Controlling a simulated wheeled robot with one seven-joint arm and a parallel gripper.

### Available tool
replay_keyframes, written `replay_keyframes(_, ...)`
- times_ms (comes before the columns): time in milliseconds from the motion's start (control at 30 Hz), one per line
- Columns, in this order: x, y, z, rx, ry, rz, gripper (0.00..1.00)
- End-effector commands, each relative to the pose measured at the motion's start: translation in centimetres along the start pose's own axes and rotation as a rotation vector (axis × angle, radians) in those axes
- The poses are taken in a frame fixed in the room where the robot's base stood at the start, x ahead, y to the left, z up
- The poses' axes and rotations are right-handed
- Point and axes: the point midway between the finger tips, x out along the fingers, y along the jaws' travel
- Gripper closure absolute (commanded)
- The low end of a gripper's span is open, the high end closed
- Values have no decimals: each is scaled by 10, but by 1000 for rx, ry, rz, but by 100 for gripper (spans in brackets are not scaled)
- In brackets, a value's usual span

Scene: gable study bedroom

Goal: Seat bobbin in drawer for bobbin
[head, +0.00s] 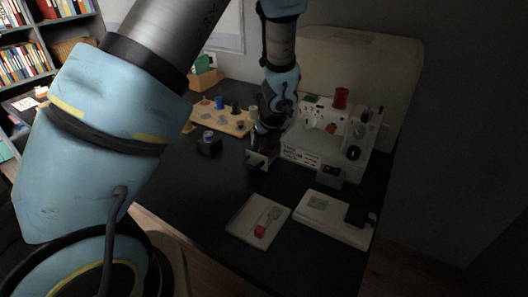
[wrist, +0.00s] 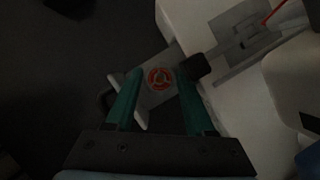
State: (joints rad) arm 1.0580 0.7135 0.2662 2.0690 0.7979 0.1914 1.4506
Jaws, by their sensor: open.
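The bobbin (wrist: 160,78), a round disc with a red-orange face, lies on or in a light grey drawer (wrist: 151,100) in the wrist view. The drawer juts from the white sewing machine; its pale front (head: 257,161) shows below my gripper in the head view. My gripper (head: 262,148) is open, its teal fingers on either side of the bobbin in the wrist view. I cannot tell whether they touch it. The bobbin is hidden in the head view, and how deep it sits is unclear.
The white sewing machine (head: 301,155) stands right of my gripper. A wooden board (head: 233,127) with several spools lies to the left, near a small dark holder (head: 209,143). The dark table is clear between.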

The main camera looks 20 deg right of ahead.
Motion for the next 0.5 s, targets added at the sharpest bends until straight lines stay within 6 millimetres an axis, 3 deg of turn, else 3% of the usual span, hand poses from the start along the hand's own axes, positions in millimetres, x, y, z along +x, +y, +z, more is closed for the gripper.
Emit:
replay_keyframes(233, 2, 0, 0, -1, 0, -1, 46)
replay_keyframes(500, 1, 0, 0, -1, 0, 0, 76)
